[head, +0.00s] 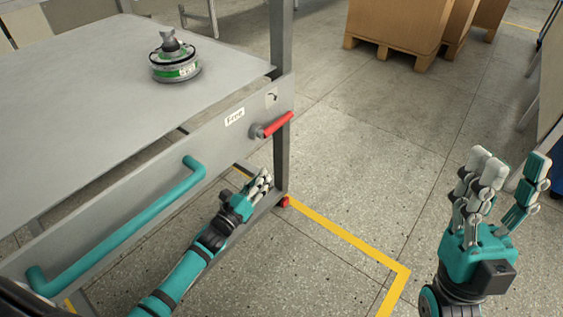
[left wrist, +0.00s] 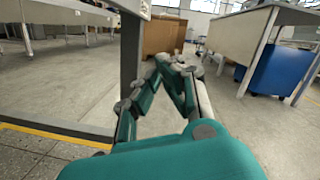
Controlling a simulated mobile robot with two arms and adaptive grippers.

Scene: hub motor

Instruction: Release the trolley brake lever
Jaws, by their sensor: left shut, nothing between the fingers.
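The red brake lever (head: 277,124) sits on the grey side panel of the trolley (head: 95,60), near its right corner post. It points to the right and slightly up, beside a small "Free" label (head: 235,116). My left gripper (head: 262,182) is below the lever and apart from it, by the post. It is shut and empty; its fingers also show closed together in the left wrist view (left wrist: 172,62). The lever does not show in the left wrist view. My right gripper (head: 508,168) is at the lower right, fingers up, open and empty, far from the trolley.
A green-banded hub motor (head: 175,62) stands on the trolley top. A teal handle (head: 120,230) runs along the panel. Yellow floor tape (head: 345,236) lies right of the trolley. Cardboard boxes on a pallet (head: 398,28) stand behind. The floor between is clear.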

